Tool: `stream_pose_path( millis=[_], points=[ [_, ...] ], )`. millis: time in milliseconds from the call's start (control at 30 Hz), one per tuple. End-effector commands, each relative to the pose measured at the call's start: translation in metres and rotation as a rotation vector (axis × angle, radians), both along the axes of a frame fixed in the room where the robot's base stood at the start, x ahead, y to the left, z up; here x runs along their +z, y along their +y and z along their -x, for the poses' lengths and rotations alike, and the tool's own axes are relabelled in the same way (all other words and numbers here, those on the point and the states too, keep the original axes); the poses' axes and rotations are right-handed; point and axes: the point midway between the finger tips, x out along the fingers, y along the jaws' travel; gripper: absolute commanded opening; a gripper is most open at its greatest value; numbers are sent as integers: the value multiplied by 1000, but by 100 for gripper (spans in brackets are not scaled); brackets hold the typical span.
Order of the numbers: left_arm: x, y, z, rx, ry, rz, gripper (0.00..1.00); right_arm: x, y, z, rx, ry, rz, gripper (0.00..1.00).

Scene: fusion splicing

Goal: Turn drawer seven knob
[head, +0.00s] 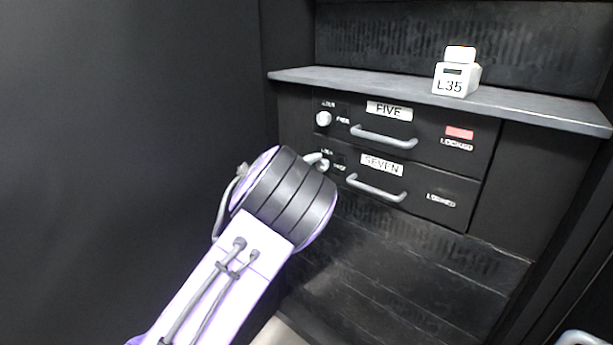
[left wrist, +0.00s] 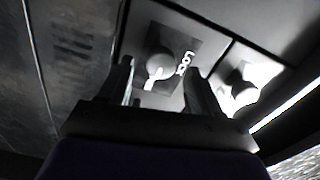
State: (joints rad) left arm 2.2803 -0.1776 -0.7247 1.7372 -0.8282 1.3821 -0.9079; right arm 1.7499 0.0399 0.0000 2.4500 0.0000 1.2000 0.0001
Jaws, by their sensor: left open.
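The drawer marked SEVEN (head: 430,187) is the lower of two black drawers and looks closed. Its round grey knob (head: 323,165) is at its left end, partly covered by my left gripper (head: 317,160). In the left wrist view the knob (left wrist: 160,63) shows between the two open fingers of my left gripper (left wrist: 160,72). I cannot tell whether the fingers touch it. A white mark and small lettering show beside the knob. My right gripper is not in view.
The drawer marked FIVE (head: 425,142) is just above, with its own knob (head: 323,118) and a red panel over the word LOCKED. A grey shelf (head: 380,84) juts out above and carries a white block marked L35 (head: 455,80). A dark wall stands at the left.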

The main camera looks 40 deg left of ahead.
Motion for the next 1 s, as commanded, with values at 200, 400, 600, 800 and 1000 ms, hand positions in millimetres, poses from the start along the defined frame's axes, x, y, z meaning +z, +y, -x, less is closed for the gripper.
stream_pose_path(
  millis=[200,400,600,800,1000],
  points=[
    [-1,5,53,3,2,0,63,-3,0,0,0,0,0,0],
    [0,6,76,0,0,-2,63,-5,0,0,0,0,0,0],
    [0,6,79,0,0,-2,63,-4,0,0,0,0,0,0],
    [0,6,78,0,0,-1,63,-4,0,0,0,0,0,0],
    [0,7,78,1,3,23,63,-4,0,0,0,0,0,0]
  ],
)
